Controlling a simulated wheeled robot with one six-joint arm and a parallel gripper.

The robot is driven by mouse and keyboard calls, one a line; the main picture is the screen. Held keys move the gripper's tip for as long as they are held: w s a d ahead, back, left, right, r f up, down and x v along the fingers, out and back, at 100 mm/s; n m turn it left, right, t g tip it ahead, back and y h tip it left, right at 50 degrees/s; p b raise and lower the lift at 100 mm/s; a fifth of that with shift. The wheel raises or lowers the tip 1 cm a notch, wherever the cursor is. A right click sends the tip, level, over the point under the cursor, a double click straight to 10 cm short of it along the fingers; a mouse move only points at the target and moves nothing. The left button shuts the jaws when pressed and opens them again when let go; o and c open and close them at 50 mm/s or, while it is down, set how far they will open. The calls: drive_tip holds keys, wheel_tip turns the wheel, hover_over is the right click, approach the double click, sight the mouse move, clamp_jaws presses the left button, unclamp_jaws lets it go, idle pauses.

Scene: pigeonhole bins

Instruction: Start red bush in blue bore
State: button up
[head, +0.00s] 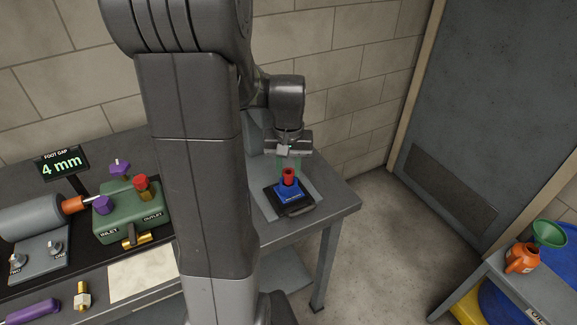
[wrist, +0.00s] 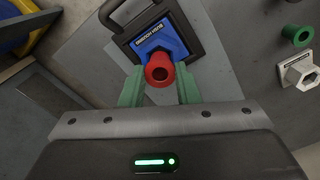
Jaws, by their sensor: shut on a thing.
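A red bush (head: 289,175) stands at the blue block (head: 288,190) on the table's right part. In the wrist view the red bush (wrist: 159,69) is a flanged sleeve with a dark hole, between the two green fingers of my gripper (wrist: 159,88). My gripper (head: 289,164) is shut on it from above. The blue block (wrist: 160,44) carries white lettering and sits in a black holder with a handle (wrist: 127,12). The bush hides the blue bore, so I cannot tell whether its lower end is inside.
A green flanged bush (wrist: 298,36) and a pale hex-holed part (wrist: 298,72) lie to the right in the wrist view. A green valve block (head: 132,210) and a "4 mm" display (head: 62,162) stand at left. A bench (head: 520,290) holds an orange jug (head: 521,258).

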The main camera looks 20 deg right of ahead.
sight(288, 172)
drive_tip(key=shift+f+b, duration=0.45)
drive_tip(key=shift+f, duration=0.3)
drive_tip(key=o, duration=1.2)
drive_tip(key=shift+c, duration=0.2)
drive_tip(key=shift+r, duration=0.1)
wheel_tip(288, 172, up, 5)
drive_tip(key=p, duration=0.4)
wheel_tip(288, 172, up, 14)
drive_tip(key=shift+b, duration=0.45)
